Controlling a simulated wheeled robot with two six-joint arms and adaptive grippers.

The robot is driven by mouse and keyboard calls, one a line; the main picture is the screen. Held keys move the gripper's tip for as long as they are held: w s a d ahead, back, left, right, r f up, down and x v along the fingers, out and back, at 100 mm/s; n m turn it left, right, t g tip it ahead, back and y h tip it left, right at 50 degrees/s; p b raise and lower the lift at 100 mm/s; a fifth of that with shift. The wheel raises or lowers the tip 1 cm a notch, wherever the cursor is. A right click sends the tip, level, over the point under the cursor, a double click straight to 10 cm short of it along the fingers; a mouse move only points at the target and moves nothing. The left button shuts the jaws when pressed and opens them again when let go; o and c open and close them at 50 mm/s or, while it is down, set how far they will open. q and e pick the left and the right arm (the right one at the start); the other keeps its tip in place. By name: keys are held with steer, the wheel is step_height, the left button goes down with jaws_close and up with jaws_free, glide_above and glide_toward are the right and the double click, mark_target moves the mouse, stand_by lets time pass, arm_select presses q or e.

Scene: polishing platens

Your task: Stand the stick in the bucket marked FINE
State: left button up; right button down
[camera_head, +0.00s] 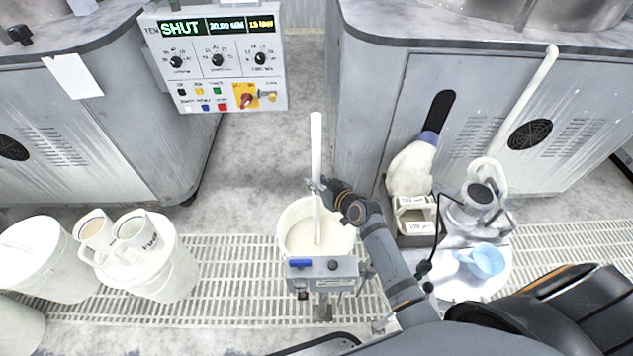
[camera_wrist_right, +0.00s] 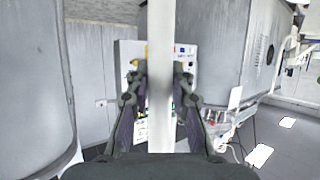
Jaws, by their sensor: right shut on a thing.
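A long white stick (camera_head: 316,150) stands nearly upright in the head view. My right gripper (camera_head: 319,187) is shut on it around its middle. The stick's lower part reaches into the outline of an open white bucket (camera_head: 284,232) holding pale, milky liquid; whether its end touches the liquid or the bottom I cannot tell. A grey box hides the bucket's front, and no FINE mark is readable. In the right wrist view the stick (camera_wrist_right: 161,80) runs upright between the two fingers (camera_wrist_right: 160,100). My left gripper is not in view.
White lidded buckets (camera_head: 172,285) stand at left, one with mugs (camera_head: 135,233) on top. A grey box (camera_head: 322,270) is at the bucket's front. At right are a blue mug (camera_head: 486,260), a bottle (camera_head: 411,168) and another white stick (camera_head: 527,95). Grey cabinets and a control panel (camera_head: 217,85) stand behind.

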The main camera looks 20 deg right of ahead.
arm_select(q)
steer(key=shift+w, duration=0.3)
arm_select(e)
steer(key=shift+f, duration=0.1)
steer(key=c, duration=1.1)
jaws_free()
steer(key=shift+f, duration=0.1)
steer(key=shift+s+d, duration=0.1)
steer(key=shift+s, duration=0.2)
steer(key=v, duration=1.1)
steer(key=shift+r, duration=0.3)
steer(key=shift+s, duration=0.1)
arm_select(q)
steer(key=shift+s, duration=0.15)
